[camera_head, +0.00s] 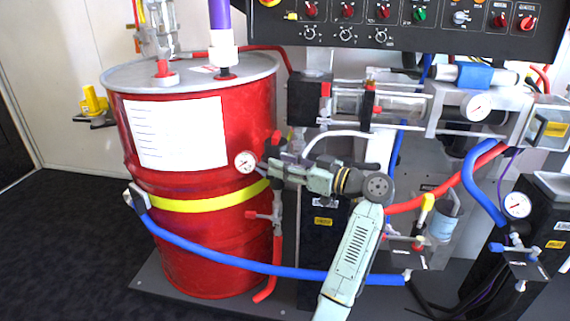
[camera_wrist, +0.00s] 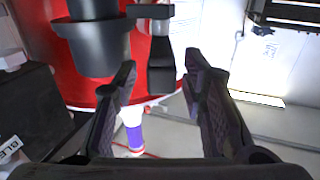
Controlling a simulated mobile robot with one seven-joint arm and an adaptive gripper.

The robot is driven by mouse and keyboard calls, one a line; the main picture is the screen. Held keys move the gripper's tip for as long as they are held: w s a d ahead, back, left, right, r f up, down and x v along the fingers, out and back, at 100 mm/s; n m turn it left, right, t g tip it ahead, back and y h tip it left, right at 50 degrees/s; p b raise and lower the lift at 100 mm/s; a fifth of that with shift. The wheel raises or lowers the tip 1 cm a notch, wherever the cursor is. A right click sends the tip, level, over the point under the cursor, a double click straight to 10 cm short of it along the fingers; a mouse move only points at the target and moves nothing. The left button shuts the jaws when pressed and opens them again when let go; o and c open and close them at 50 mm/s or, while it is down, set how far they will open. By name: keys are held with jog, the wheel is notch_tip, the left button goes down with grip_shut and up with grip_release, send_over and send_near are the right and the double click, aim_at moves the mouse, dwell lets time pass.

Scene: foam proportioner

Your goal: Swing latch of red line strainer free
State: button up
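My gripper (camera_head: 270,164) is in front of the right side of the red drum, beside a small round gauge (camera_head: 245,162). In the wrist view my gripper (camera_wrist: 158,68) has its two dark fingers well apart. A dark upright part (camera_wrist: 161,62) shows between the fingertips, with a wider dark cylindrical fitting (camera_wrist: 94,42) to its left. I cannot tell whether the fingers touch the dark part, or whether it is the latch. The red line strainer is not clearly identifiable; my gripper hides part of the red-line fittings (camera_head: 278,212) below it.
The red drum (camera_head: 200,245) with a yellow band stands at left. A blue hose (camera_head: 225,258) crosses low in front. A control panel (camera_head: 420,28) and horizontal pump assembly (camera_head: 395,105) are above and right. A red hose (camera_head: 455,190) runs at right. Open floor (camera_head: 60,230) lies at far left.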

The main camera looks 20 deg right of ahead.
jog(key=shift+s+d, duration=0.1)
jog(key=v, duration=1.1)
jog(key=shift+s+d, duration=0.2)
jog(key=shift+s, duration=0.1)
dwell(0.8)
